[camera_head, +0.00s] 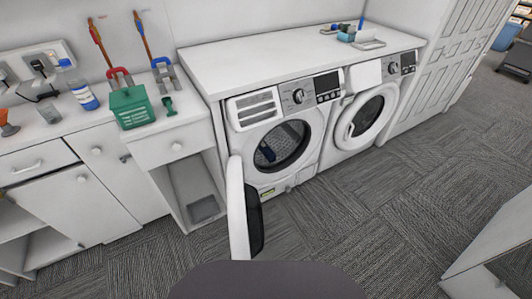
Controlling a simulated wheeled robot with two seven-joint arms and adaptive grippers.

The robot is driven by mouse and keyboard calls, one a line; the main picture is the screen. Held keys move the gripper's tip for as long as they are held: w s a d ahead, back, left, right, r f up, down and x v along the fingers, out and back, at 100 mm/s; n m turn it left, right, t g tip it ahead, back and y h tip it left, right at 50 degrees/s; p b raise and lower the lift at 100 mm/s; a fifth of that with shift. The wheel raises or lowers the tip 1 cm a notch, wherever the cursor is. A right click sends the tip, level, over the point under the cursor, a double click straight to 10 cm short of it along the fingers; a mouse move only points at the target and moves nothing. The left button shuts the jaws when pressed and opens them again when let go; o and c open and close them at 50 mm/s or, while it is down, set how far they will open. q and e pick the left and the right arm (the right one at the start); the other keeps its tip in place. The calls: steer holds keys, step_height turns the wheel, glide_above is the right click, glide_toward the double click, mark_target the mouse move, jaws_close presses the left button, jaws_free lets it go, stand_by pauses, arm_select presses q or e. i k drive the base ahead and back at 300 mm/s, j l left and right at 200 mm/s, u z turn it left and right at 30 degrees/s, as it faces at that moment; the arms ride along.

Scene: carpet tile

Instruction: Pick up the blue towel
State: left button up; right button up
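A small dark blue item (268,153), which looks like the blue towel, lies inside the drum of the left washing machine (311,150). It is small in the view, and its folds cannot be made out. The machine's round door (238,210) stands open, swung out to the left and toward me. Neither of my grippers is in view.
A second front-loading machine (366,118) with its door closed stands to the right. A white counter with a green basket (130,107), a bottle (78,85) and brushes is at left. An open cabinet (192,190) is below it. Carpet (360,220) is clear in front.

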mark_target(265, 149)
steer(key=l+u, duration=0.15)
steer(key=l, duration=0.25)
steer(key=k+l+u, duration=0.1)
steer(key=l, duration=0.3)
steer(key=l+u, duration=0.15)
steer(key=l, duration=0.25)
steer(key=k+l+u, duration=0.1)
steer(key=l, duration=0.3)
steer(key=i+l+z, duration=0.2)
steer(key=i, duration=0.35)
steer(key=i+l+z, duration=0.15)
steer(key=i+l, duration=0.15)
steer(key=i, duration=0.25)
steer(key=i+l+z, duration=0.2)
steer(key=i, duration=0.4)
steer(key=j, duration=0.1)
